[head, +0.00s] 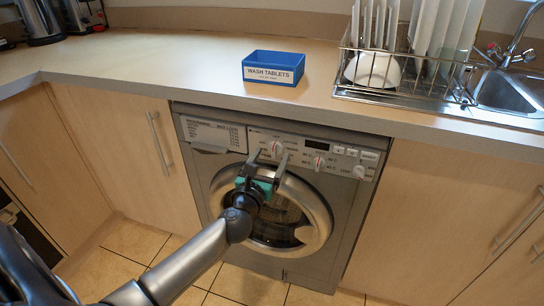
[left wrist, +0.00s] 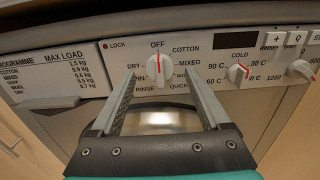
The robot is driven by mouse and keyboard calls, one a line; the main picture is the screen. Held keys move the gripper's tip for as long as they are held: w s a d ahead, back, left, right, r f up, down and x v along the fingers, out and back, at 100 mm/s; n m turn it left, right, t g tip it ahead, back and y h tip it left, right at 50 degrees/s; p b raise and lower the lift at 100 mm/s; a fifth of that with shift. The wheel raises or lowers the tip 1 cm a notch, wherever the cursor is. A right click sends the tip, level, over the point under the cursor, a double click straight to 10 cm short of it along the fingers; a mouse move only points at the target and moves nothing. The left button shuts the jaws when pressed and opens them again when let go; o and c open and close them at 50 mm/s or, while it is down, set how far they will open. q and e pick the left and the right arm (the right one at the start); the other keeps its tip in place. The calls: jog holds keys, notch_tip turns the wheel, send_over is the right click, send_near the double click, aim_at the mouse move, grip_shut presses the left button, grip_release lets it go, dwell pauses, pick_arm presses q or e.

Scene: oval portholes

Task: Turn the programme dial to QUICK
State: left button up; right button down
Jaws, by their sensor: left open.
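The washing machine (head: 210,165) is built in under the worktop. Its white programme dial (left wrist: 158,67) has a red pointer line standing upright, towards OFF. The dial also shows in the head view (head: 276,147). The QUICK label (left wrist: 179,86) is at the dial's lower right, partly beside a finger. My left gripper (head: 271,157) is open in front of the panel, with one finger on either side of the dial. In the left wrist view there are gaps between the dial and the fingers; I cannot tell the depth left to the panel. My right gripper is out of view.
A temperature dial (left wrist: 238,73) and a spin dial (left wrist: 300,71) sit right of the programme dial. The detergent drawer (head: 210,134) is to its left. The round door (head: 318,215) is below. A blue wash tablets box (head: 273,69) and dish rack (head: 400,95) stand on the worktop.

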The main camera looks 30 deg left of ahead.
pick_arm(q)
jog(key=shift+x, duration=0.9)
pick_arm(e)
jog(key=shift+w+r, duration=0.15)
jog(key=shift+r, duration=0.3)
pick_arm(q)
jog(key=shift+c, duration=0.2)
grip_shut()
